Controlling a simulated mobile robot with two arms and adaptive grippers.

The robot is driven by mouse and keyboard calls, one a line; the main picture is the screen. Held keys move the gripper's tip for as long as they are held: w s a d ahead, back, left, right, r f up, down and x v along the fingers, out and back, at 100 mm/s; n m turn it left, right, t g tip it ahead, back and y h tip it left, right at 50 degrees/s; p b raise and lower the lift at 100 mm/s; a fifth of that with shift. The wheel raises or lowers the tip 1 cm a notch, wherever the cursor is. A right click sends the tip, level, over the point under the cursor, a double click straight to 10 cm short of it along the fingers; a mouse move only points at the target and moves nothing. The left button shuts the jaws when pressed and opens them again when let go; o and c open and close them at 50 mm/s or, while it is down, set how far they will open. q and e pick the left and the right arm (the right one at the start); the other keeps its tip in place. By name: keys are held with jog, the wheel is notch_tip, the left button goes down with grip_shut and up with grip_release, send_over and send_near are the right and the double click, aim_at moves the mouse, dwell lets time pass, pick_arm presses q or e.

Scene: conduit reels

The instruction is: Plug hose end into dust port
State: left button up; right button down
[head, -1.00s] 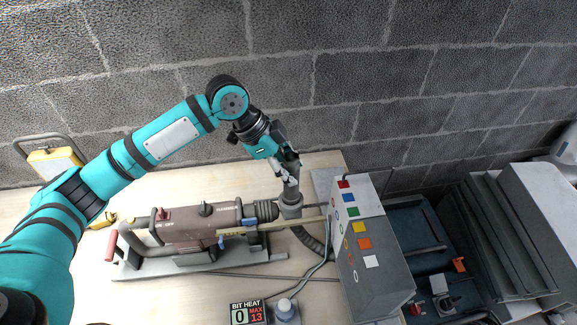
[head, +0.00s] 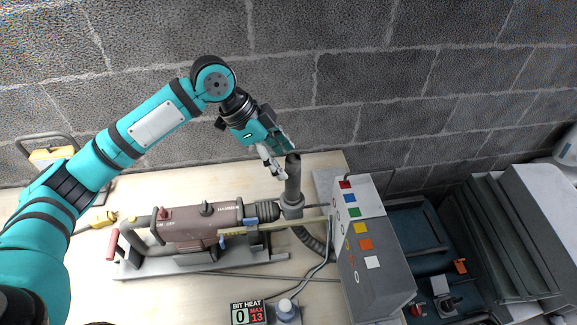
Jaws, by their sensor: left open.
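A dark grey tube (head: 293,178) with an open top stands roughly upright in a round grey collar (head: 291,206) at the nose of the maroon drill (head: 200,228). I cannot tell whether the tube is the hose end or part of the dust port. A ribbed grey hose (head: 309,240) shows just below the collar; part of it is hidden. My left gripper (head: 279,156) is open, its fingers just left of and above the tube's top, and it holds nothing. My right gripper is not in view.
The drill lies on a grey stand (head: 190,265) on a pale bench. A grey box with coloured squares (head: 370,250) stands close on the right. A heat display (head: 248,312) and grey knob (head: 286,310) are in front. A block wall rises behind.

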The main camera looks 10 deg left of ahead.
pick_arm(q)
jog(key=v, duration=0.7)
jog(key=shift+a+r, duration=0.15)
jog(key=shift+s, duration=0.1)
